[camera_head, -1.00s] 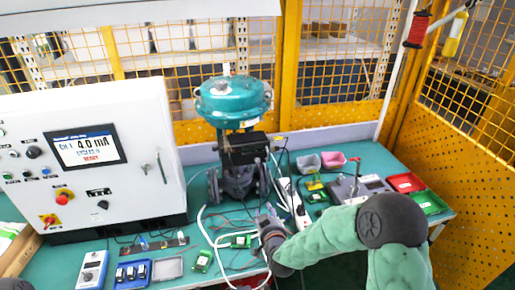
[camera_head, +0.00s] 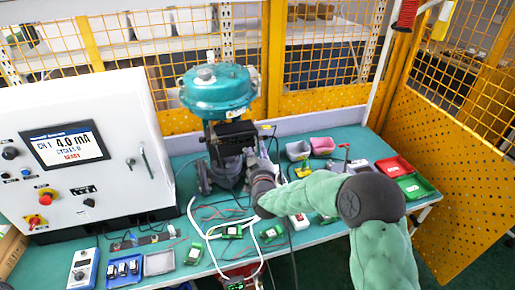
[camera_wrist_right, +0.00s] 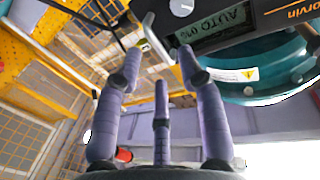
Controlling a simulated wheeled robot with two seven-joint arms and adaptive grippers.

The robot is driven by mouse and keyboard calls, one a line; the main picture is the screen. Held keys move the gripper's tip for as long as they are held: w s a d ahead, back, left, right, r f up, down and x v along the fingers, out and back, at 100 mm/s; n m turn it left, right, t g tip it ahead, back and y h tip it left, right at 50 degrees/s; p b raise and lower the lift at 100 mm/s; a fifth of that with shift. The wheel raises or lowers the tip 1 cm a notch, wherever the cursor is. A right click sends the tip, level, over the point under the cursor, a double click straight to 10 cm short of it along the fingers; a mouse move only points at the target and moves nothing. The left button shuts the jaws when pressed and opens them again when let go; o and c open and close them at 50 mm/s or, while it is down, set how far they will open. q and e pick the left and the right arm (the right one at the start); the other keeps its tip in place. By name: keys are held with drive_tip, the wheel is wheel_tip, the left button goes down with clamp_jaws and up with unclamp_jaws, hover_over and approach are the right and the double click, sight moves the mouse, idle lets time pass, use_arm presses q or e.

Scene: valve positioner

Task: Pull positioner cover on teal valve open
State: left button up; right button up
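The teal valve (camera_head: 217,92) stands on the bench in the head view, with the dark positioner (camera_head: 232,134) on its front below the round teal top. In the right wrist view the positioner (camera_wrist_right: 225,32) is at the upper right, its lit display reading AUTO and an orange label strip beside it. I cannot tell a separate cover edge or whether the cover is ajar. My right gripper (camera_head: 250,160) is just below and right of the positioner. My left gripper is not in view.
A white control cabinet (camera_head: 85,150) stands left of the valve. White hoses and cables, small green boards (camera_head: 232,231) and blue parts trays (camera_head: 122,272) lie on the bench (camera_head: 330,232). Red (camera_head: 394,166) and green (camera_head: 415,186) bins sit at right. Yellow mesh fencing (camera_head: 330,55) closes the back.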

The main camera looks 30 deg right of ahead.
drive_tip(key=shift+x, duration=1.5)
clamp_jaws()
drive_tip(key=shift+a, duration=0.1)
